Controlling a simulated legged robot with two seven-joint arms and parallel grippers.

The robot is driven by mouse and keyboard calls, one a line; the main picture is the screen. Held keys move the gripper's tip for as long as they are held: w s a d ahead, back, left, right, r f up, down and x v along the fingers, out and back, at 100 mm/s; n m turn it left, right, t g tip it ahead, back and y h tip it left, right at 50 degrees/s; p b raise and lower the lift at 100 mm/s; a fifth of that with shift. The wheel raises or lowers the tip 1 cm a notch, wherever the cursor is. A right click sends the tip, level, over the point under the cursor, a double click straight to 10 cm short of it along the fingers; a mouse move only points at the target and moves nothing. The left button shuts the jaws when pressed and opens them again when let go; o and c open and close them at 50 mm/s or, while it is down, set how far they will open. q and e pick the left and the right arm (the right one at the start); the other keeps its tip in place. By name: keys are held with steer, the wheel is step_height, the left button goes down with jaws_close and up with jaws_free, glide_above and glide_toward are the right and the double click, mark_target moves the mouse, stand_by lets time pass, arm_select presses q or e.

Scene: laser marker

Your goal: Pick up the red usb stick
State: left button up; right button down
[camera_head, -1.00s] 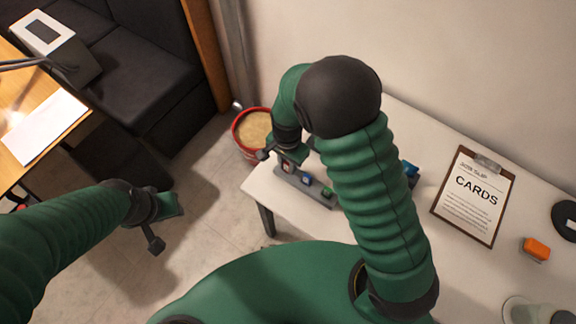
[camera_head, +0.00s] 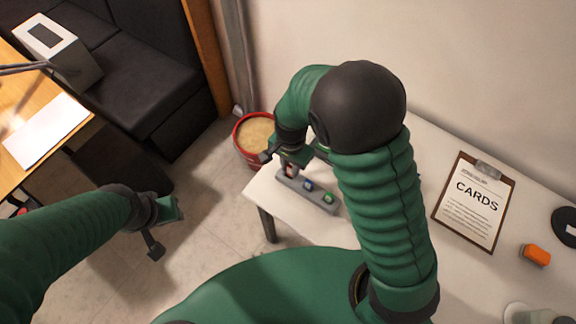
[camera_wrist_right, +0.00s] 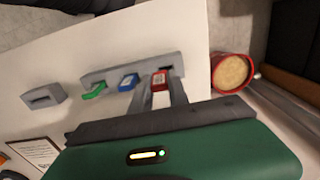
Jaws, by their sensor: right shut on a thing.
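In the head view my right gripper (camera_head: 284,156) is over the table's near left corner, at the holder (camera_head: 318,201); the red stick is mostly hidden there. My left gripper (camera_head: 163,227) hangs over the floor, fingers apart and empty.
A blue stick (camera_wrist_right: 128,82) and a green stick (camera_wrist_right: 95,90) stand beside the red one. A separate grey block (camera_wrist_right: 43,95) lies on the white table. A red bucket (camera_head: 240,146) stands past the table corner. A clipboard (camera_head: 474,203) and orange block (camera_head: 536,254) lie right.

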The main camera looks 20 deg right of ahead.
steer(key=s+d+r+b, duration=0.1)
steer(key=s+b, duration=0.6)
steer(key=s, duration=0.7)
steer(key=shift+s+d+r, duration=0.15)
steer(key=shift+s+d, duration=0.15)
steer(key=shift+d, duration=0.6)
step_height(320, 180, up, 7)
steer(key=p, duration=0.7)
steer(key=shift+p, duration=0.3)
steer(key=w+d+b, duration=0.2)
steer(key=w+d, duration=0.6)
steer(key=d, duration=0.3)
steer(key=shift+d, duration=0.2)
